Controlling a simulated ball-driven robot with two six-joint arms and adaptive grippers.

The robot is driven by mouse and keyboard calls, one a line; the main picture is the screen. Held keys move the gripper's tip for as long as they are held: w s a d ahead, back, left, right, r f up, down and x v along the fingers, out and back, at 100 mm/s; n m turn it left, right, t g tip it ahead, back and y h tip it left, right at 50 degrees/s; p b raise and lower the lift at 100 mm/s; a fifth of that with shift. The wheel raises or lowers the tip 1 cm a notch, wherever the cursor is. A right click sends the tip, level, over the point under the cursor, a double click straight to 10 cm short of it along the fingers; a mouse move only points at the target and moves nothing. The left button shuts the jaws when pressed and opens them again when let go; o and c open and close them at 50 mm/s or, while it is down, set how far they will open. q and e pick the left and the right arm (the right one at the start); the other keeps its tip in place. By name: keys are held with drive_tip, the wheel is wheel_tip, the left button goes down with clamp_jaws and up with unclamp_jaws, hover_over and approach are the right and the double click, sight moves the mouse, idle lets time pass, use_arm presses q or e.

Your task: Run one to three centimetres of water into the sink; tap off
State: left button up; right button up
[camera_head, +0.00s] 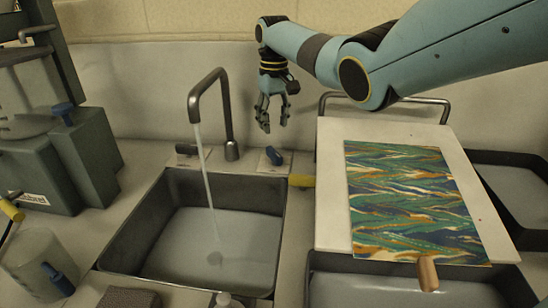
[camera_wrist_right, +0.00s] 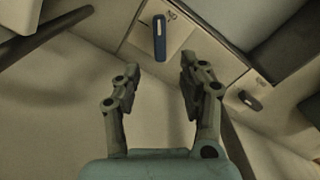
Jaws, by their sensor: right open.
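The dark sink (camera_head: 125,237) holds pale water (camera_head: 190,245) across its floor; its depth is hard to judge. A thin stream falls from the bent grey tap (camera_head: 229,120) and ripples the water. Behind the sink, a blue lever (camera_head: 273,156) sits on a pale plate to the right of the tap, and a dark lever (camera_head: 187,150) sits to its left. My right gripper (camera_head: 272,126) is open and empty above the blue lever, apart from it. In the right wrist view the blue lever (camera_wrist_right: 160,38) lies ahead of the open fingertips (camera_wrist_right: 159,68). The left gripper is out of view.
A white board (camera_head: 330,190) with a marbled sheet (camera_head: 410,205) lies right of the sink, over a water tray (camera_head: 360,292). A metal rail (camera_head: 430,100) stands behind it. Grey equipment (camera_head: 85,150) and a clear jar (camera_head: 35,250) stand at left.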

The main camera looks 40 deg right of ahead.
sight(274, 151)
wheel_tip(274, 151, down, 10)
drive_tip(key=b, duration=0.3)
clamp_jaws()
